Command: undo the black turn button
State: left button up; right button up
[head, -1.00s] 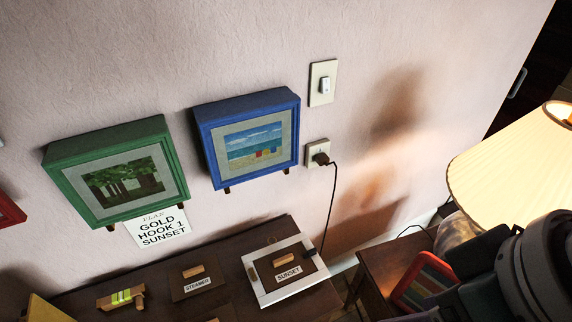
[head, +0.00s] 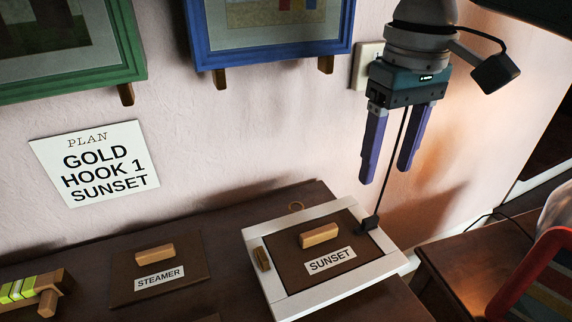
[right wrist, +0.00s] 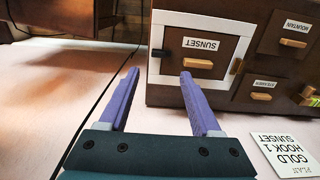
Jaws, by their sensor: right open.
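The black turn button (head: 370,222) sits on the right side of the white frame (head: 285,301) around the brown SUNSET door (head: 352,257). It seems to lap the door's edge; its exact angle is hard to tell. The door has a wooden handle (head: 319,235). My right gripper (head: 384,176) is open and empty, its purple fingers pointing down above the button, apart from it. In the right wrist view the open fingers (right wrist: 160,73) point toward the cabinet, with the button (right wrist: 158,53) beyond them, roughly between the tips. My left gripper is out of view.
A black cord (head: 393,160) hangs by my right fingers from the wall outlet (head: 362,75). A brass-coloured piece (head: 262,258) sits on the frame's left side. The STEAMER door (head: 189,272) is left of it. A red-edged object (head: 535,275) stands on the side table at right.

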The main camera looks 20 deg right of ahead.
aim_at(372, 218)
pick_arm(q)
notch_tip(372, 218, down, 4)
jog(key=b, duration=0.2)
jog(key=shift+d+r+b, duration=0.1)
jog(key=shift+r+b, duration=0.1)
jog(key=shift+b, duration=0.2)
pick_arm(e)
notch_tip(372, 218, down, 10)
jog(key=shift+w+d+f, duration=0.1)
jog(key=shift+w+f, duration=0.05)
jog(key=shift+c, duration=0.2)
grip_shut()
